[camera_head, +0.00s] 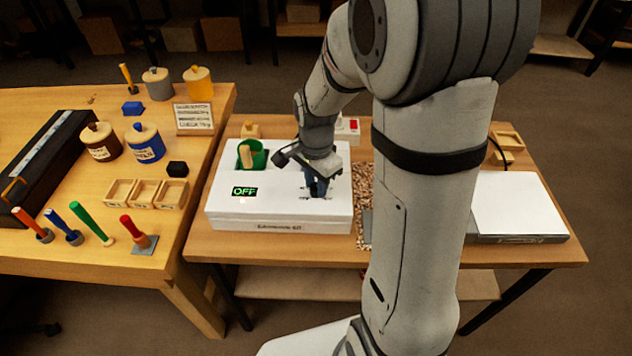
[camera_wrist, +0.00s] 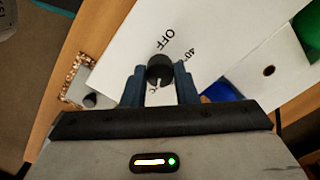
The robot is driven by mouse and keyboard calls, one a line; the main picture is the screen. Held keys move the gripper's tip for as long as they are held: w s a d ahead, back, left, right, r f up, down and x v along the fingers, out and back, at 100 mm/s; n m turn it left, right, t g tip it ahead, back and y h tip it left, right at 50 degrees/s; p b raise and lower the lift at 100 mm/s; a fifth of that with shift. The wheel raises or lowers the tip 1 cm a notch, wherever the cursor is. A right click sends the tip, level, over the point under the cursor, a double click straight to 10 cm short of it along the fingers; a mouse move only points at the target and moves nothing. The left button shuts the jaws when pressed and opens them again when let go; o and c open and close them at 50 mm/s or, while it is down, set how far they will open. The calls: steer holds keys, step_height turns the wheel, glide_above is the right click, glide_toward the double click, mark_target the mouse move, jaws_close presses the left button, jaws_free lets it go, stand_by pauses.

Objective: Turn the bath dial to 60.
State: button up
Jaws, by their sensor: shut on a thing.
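The bath (camera_head: 280,224) is a white box on the right-hand bench, with a green display (camera_head: 244,191) reading OFF. The bath dial (camera_wrist: 160,69) is a black round knob on its white top in the wrist view. The marks OFF and 40° are printed around it; other marks are hidden by my gripper. My gripper (camera_head: 318,190) points down over the box, and in the wrist view its two blue fingers (camera_wrist: 159,85) stand on either side of the dial, shut on it. The dial is hidden behind the fingers in the head view.
A green pot (camera_head: 259,160) with a wooden-handled thing sits in the box's top, left of my gripper. A white-topped device (camera_head: 517,203) lies at the right. The left bench holds jars, coloured-handled tools and wooden trays (camera_head: 144,194).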

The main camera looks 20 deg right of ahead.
mark_target(316, 186)
stand_by(0.3)
steer(key=o, duration=1)
step_height(316, 186, up, 8)
steer(key=shift+f, duration=0.1)
steer(key=s+r+n+t, duration=0.1)
steer(key=s+n, duration=0.3)
steer(key=s+r+n, duration=0.1)
steer(key=s+n, duration=0.3)
steer(key=s, duration=0.1)
steer(key=s+r+n+t, duration=0.1)
steer(key=s+r+n, duration=0.1)
steer(key=s+n, duration=0.2)
steer(key=shift+s+r+n+t, duration=0.1)
steer(key=shift+s+n+t, duration=0.2)
steer(key=shift+s, duration=0.35)
